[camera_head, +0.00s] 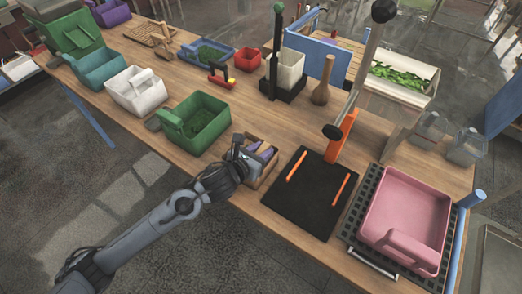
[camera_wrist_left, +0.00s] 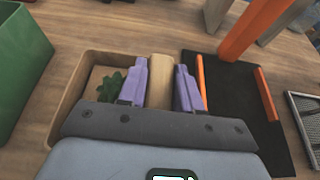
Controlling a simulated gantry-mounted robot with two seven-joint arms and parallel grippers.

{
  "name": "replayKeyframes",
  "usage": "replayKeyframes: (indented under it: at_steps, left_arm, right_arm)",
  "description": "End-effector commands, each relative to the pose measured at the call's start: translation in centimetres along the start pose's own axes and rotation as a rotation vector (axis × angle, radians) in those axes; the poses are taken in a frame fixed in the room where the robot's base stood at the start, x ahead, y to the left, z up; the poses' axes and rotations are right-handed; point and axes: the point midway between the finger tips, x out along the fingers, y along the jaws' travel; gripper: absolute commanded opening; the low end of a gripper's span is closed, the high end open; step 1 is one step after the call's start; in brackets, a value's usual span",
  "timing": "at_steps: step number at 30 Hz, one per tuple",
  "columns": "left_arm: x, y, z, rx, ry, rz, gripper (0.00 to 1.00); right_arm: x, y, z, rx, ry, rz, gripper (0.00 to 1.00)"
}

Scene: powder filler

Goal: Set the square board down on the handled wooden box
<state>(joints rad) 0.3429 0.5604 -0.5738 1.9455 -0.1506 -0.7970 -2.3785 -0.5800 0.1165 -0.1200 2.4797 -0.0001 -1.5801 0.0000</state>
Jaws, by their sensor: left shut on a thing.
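The handled wooden box (camera_head: 268,168) is small and brown, near the front table edge. My left gripper (camera_head: 250,152) is over it. In the left wrist view, its purple fingers (camera_wrist_left: 161,88) are shut on the pale wooden handle (camera_wrist_left: 161,68). The box's rim (camera_wrist_left: 65,95) shows to the left of the fingers, with a dark green piece (camera_wrist_left: 110,86) inside; my gripper body hides the near part. A flat black square board (camera_head: 308,205) with two orange strips lies to the right of the box; it also shows in the left wrist view (camera_wrist_left: 232,95). My right gripper is out of view.
A green bin (camera_head: 197,122) stands left of the box. A pink bin (camera_head: 405,215) sits on a dark grid tray at the right. An orange upright (camera_head: 341,137) rises behind the black board. A wooden bottle-shaped piece (camera_head: 323,85) stands farther back.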

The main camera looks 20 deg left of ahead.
Motion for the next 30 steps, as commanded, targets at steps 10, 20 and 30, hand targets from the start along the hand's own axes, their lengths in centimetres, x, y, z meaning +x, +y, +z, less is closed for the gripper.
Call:
replayKeyframes:
  at_steps: [10,20,30]
  left_arm:
    - [-0.01,0.00,0.03,0.000,-0.001,0.000,0.62]
    - [0.00,-0.01,-0.03,0.000,0.001,0.000,0.82]
    - [-0.02,-0.01,0.05,0.000,0.000,0.000,0.89]
  right_arm:
    - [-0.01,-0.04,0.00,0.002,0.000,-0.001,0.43]
    - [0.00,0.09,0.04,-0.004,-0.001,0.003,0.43]
    - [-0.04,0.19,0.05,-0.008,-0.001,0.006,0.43]
